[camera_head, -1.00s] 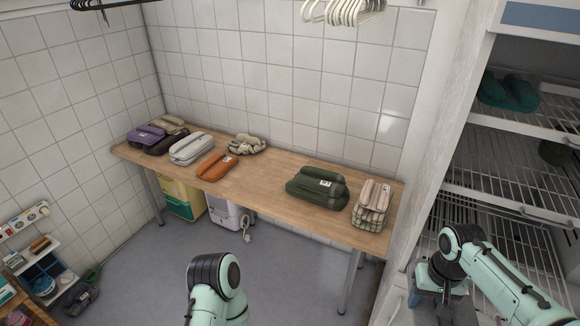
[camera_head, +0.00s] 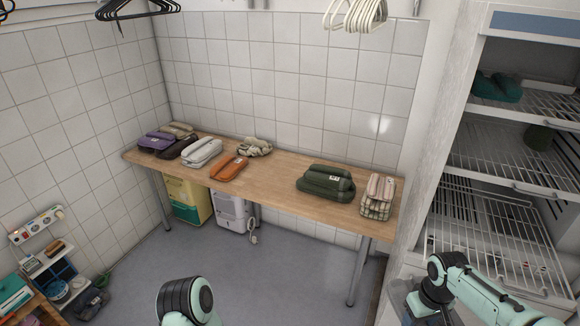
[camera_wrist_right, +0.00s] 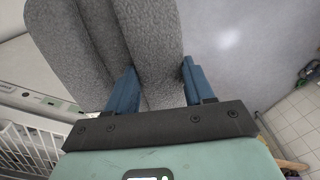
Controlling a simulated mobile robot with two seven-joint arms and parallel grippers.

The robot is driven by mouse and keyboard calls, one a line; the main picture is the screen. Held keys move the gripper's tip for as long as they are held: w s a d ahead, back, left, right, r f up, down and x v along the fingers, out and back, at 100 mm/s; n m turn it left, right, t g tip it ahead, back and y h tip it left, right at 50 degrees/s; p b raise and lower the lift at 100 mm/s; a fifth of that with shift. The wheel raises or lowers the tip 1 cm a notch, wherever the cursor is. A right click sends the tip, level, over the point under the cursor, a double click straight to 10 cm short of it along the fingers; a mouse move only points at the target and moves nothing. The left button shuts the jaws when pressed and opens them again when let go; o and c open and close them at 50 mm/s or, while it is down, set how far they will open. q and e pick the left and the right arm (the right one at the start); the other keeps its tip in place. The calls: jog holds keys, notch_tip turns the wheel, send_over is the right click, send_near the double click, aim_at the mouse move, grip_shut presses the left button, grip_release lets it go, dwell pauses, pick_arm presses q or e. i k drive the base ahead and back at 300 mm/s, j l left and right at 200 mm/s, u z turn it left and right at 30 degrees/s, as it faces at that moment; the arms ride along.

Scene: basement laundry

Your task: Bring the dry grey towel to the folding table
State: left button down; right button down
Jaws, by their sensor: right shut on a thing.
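The grey towel (camera_wrist_right: 110,45) is a thick, folded, rough-textured bundle in the right wrist view. My right gripper (camera_wrist_right: 155,88) is shut on one of its folds, with a blue finger on each side. In the head view my right arm is at the lower right, in front of the drying racks; its gripper and the towel are not clearly seen there. The folding table (camera_head: 285,184) is a long wooden-topped table against the tiled wall, to the left of and beyond my right arm. My left gripper is out of view; only part of the left arm shows at the bottom.
Several folded bundles stand on the table, including a white one (camera_head: 202,152), an orange one (camera_head: 229,168), a dark green one (camera_head: 325,181) and a striped one (camera_head: 378,195). Bare wood lies between orange and green. A wire-shelf cabinet (camera_head: 495,210) stands right. The floor before the table is clear.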

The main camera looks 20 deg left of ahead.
aim_at(266, 180)
jog(key=i+j+u, duration=0.15)
jog(key=i+j, duration=0.5)
jog(key=i+j+u, duration=0.15)
jog(key=i+j, duration=0.4)
jog(key=i, duration=0.2)
jog(key=i+j+u, duration=0.2)
jog(key=i+j, duration=0.2)
jog(key=i+j+u, duration=0.15)
jog(key=i+j, duration=0.2)
jog(key=i, duration=0.15)
jog(key=i+j+u, duration=0.2)
jog(key=i, duration=0.25)
jog(key=j, duration=0.1)
